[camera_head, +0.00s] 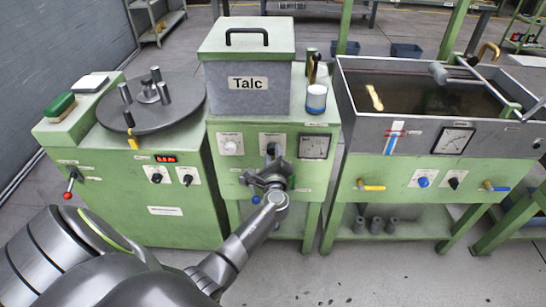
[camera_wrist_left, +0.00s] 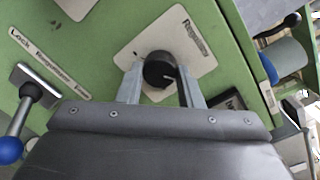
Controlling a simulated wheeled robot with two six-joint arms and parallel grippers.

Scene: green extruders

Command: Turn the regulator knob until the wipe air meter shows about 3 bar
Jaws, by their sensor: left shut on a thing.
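The black regulator knob (camera_wrist_left: 158,68) sits on a pale plate on the green front panel. My left gripper (camera_head: 274,155) reaches the front of the middle machine and covers the knob in the head view. In the left wrist view its two fingers stand on either side of the knob, shut on it. A pale pointer mark shows on the knob's edge. My right gripper is not in view.
A lever with a blue ball (camera_wrist_left: 10,150) is at lower left in the wrist view. The Talc box (camera_head: 248,85) stands above; a water tank (camera_head: 430,110) is at the right.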

